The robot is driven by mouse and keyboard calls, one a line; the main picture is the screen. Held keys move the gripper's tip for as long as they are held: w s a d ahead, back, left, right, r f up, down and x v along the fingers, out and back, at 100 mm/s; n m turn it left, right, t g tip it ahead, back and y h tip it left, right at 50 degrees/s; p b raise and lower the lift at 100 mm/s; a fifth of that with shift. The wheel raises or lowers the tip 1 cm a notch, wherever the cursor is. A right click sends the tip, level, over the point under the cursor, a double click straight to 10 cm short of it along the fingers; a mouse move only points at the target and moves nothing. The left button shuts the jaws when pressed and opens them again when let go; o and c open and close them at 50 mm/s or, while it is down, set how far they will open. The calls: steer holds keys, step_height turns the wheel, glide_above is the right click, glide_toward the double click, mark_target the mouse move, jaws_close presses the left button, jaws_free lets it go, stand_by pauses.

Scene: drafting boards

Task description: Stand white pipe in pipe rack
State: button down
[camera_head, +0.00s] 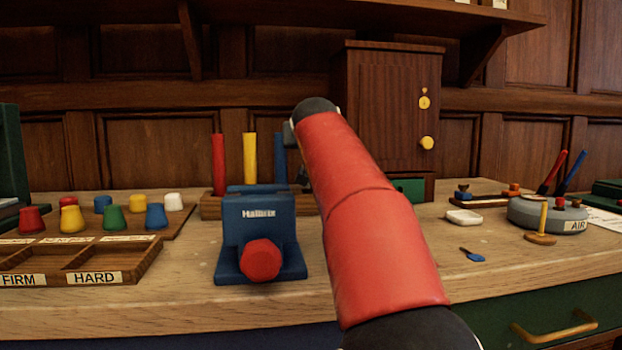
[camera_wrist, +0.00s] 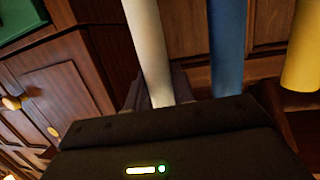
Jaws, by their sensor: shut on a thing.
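The wooden pipe rack (camera_head: 210,207) stands on the bench behind the blue vise, with a red pipe (camera_head: 218,165), a yellow pipe (camera_head: 250,158) and a blue pipe (camera_head: 280,158) upright in it. In the wrist view my gripper (camera_wrist: 158,92) is shut on the white pipe (camera_wrist: 148,45), which runs up out of the dark fingers. The blue pipe (camera_wrist: 228,45) and yellow pipe (camera_wrist: 303,50) show beside it, apart from it. In the head view my red arm hides the white pipe and most of the gripper. The white pipe's lower end is hidden.
The blue vise (camera_head: 257,215) with its red knob stands in front of the rack. A wooden cabinet (camera_head: 385,110) stands behind, right of the rack. Coloured cups (camera_head: 110,216) and a sorting tray (camera_head: 85,262) are at left. A white dish (camera_head: 464,217) and grey round base (camera_head: 548,215) are at right.

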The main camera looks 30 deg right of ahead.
steer(key=shift+f+b, duration=0.8)
steer(key=shift+f, duration=1.5)
steer(key=shift+f, duration=0.1)
steer(key=shift+f, duration=0.2)
steer(key=c, duration=1.2)
jaws_free()
steer(key=shift+r, duration=0.1)
steer(key=shift+s+a+r, duration=0.1)
steer(key=shift+s+r, duration=0.1)
steer(key=shift+r, duration=0.05)
steer(key=b+v, duration=0.1)
steer(key=v, duration=1)
steer(key=shift+s, duration=0.35)
steer(key=shift+r, duration=0.1)
